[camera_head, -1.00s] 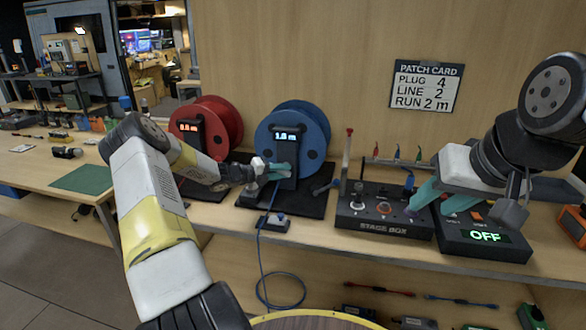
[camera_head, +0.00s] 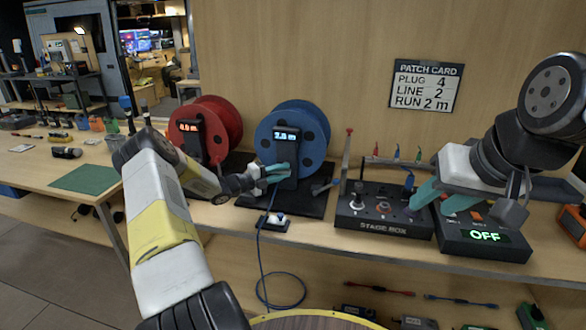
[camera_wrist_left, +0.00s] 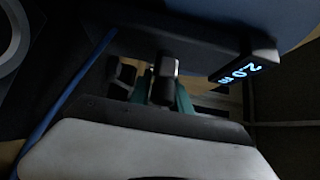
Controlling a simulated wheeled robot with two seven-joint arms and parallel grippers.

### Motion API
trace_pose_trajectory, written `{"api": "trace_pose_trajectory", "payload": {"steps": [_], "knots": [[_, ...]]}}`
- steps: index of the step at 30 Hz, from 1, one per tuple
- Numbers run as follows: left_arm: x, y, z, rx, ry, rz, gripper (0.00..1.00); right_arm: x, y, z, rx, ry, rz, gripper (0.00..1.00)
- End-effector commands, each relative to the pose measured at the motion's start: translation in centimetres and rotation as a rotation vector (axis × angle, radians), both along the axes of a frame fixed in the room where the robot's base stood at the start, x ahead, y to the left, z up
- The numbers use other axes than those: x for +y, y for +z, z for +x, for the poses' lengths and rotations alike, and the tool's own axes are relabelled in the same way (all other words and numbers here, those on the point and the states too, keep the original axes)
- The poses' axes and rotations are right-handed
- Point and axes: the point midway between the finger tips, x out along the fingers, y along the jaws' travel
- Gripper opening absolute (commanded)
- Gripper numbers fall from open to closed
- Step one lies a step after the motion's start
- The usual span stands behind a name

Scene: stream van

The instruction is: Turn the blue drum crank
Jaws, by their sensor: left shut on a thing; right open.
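The blue drum (camera_head: 312,135) stands upright on a dark base on the bench. Its display (camera_head: 287,135) is lit, and in the left wrist view the display (camera_wrist_left: 242,72) reads 2.0 m. My left gripper (camera_head: 278,171) is at the drum's front, below the display. It is shut on the crank handle, a dark knob (camera_wrist_left: 167,66) between the teal fingers in the left wrist view. The gripper mostly hides the crank in the head view. My right gripper (camera_head: 432,198) is open above the right part of the stage box.
A red drum (camera_head: 222,122) stands left of the blue one. The stage box (camera_head: 385,224) and a box reading OFF (camera_head: 485,237) are to the right. A blue cable (camera_head: 260,255) hangs over the bench edge. The patch card (camera_head: 428,86) reads plug 4, line 2, run 2 m.

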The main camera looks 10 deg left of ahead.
Motion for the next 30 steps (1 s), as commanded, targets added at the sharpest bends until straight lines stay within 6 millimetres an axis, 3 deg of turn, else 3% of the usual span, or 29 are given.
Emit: {"api": "trace_pose_trajectory", "payload": {"steps": [3,4,6,17,30], "knots": [[-0.2,-0.2,-0.1,0.003,-0.004,0.0,0.0,0.0,0.0,0.0,0.0,0.0,0.0,0.41],[-0.2,-0.2,-0.1,0.003,-0.004,0.0,0.27,0.0,0.0,0.0,0.0,0.0,0.0,0.41],[-0.2,-0.2,-0.1,0.003,-0.004,0.0,0.38,0.0,0.0,0.0,0.0,0.0,0.0,0.41],[0.3,-0.1,-0.3,0.001,0.0,0.001,0.38,0.0,0.0,0.0,0.0,0.0,0.0,0.41],[5.0,-0.1,-4.8,0.002,-0.001,0.001,0.38,0.0,0.0,0.0,0.0,0.0,0.0,0.41]]}}
